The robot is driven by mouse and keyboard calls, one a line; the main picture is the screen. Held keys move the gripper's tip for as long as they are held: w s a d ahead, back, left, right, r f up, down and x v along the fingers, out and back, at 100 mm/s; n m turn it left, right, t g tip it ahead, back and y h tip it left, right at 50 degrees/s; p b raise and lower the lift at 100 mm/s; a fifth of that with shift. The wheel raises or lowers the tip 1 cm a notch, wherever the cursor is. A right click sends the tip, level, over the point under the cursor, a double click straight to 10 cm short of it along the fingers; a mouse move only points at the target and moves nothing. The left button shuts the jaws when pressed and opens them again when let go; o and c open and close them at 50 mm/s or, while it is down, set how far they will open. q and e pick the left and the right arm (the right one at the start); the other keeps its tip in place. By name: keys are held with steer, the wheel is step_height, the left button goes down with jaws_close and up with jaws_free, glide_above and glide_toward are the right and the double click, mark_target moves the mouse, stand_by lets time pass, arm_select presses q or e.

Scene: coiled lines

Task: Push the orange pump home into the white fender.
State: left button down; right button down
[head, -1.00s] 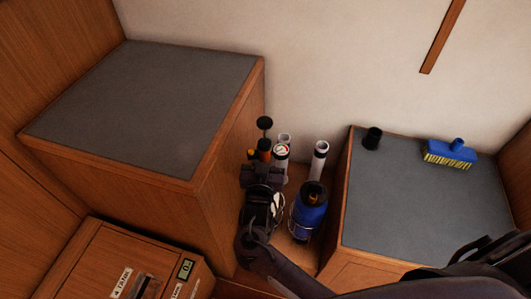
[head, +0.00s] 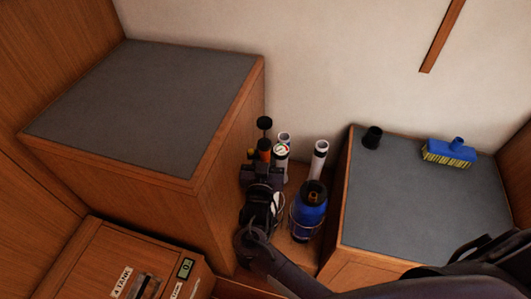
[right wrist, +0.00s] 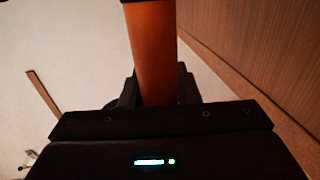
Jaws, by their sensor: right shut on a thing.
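The orange pump (head: 265,144) stands upright in the gap between the two grey-topped lockers, with a black knob on top. My right gripper (head: 260,172) is shut around its body. In the right wrist view the orange barrel (right wrist: 153,60) rises between the dark fingers. The pump's lower end is hidden behind my gripper and arm. Several white tubes stand close to the right of the pump; one white tube (head: 319,157) is apart from it, near the right locker. I cannot tell which white piece is the fender, nor whether the pump touches it. My left gripper is out of view.
The left locker top (head: 150,105) is bare. The right locker top (head: 425,205) holds a black cup (head: 372,138) and a blue brush (head: 449,152). A wall rises behind.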

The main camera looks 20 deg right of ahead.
steer(key=shift+f+b, duration=1)
steer(key=shift+f, duration=0.35)
stand_by(0.4)
steer(key=c, duration=1)
jaws_free()
steer(key=v, duration=0.8)
steer(key=shift+w, duration=0.1)
